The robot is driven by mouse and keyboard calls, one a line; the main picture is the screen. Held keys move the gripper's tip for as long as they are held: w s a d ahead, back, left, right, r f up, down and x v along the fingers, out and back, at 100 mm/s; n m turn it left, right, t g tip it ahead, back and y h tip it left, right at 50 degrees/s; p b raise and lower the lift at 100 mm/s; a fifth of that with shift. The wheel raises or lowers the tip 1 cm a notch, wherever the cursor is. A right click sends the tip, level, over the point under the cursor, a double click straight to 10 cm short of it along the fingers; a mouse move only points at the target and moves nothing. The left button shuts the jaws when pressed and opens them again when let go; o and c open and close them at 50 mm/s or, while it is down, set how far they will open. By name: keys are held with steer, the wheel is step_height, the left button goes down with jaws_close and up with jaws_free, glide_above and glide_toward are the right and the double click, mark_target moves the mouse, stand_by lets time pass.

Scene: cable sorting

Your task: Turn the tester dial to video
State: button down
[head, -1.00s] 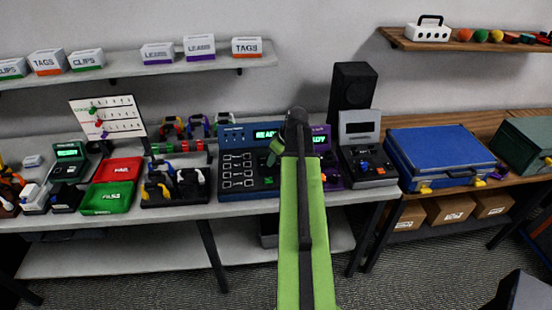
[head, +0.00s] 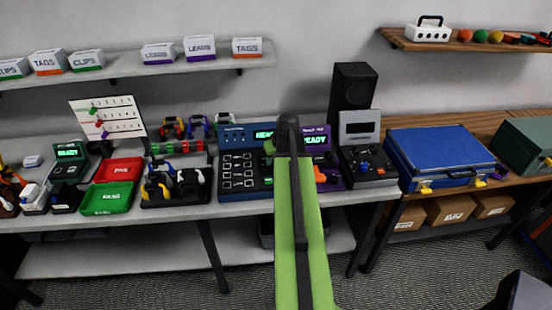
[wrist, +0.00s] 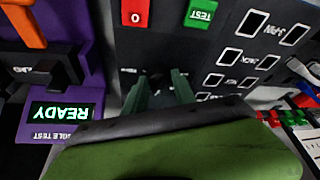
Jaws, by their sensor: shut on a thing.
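The tester (head: 238,182) is a dark blue unit on the bench with a green-lit display and white-outlined sockets. My arm covers its right part in the head view. In the wrist view, upside down, its panel (wrist: 200,50) shows a red button (wrist: 135,12) and a green TEST button (wrist: 200,13). My gripper (wrist: 160,77) is low over this panel, its two green fingers on either side of a small dark knob, seemingly the dial (wrist: 157,80). The fingers are shut on it. The dial's pointer and the video label cannot be made out.
A purple unit (wrist: 60,60) with a READY display and an orange handle (wrist: 22,22) stands close beside the tester. A grey device (head: 365,165) stands right of it. A rack of cables (head: 175,185) is to the left. A black speaker (head: 352,88) stands behind.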

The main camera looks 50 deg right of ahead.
steer(key=m+g+h, duration=0.1)
steer(key=m, duration=0.2)
steer(key=m+h, duration=0.1)
steer(key=m, duration=0.3)
steer(key=shift+w+a+g, duration=0.15)
steer(key=shift+w+g, duration=0.05)
steer(key=shift+g, duration=0.2)
steer(key=m+g, duration=0.1)
steer(key=m, duration=0.2)
steer(key=m+g+h, duration=0.1)
steer(key=m, duration=0.2)
steer(key=shift+m, duration=0.3)
steer(key=c, duration=1)
jaws_free()
steer(key=shift+c, duration=0.2)
steer(key=shift+w, duration=0.1)
steer(key=w+p+v, duration=0.1)
steer(key=p+v, duration=1.5)
steer(key=v, duration=0.1)
steer(key=shift+s+a, duration=0.15)
steer(key=shift+s, duration=0.15)
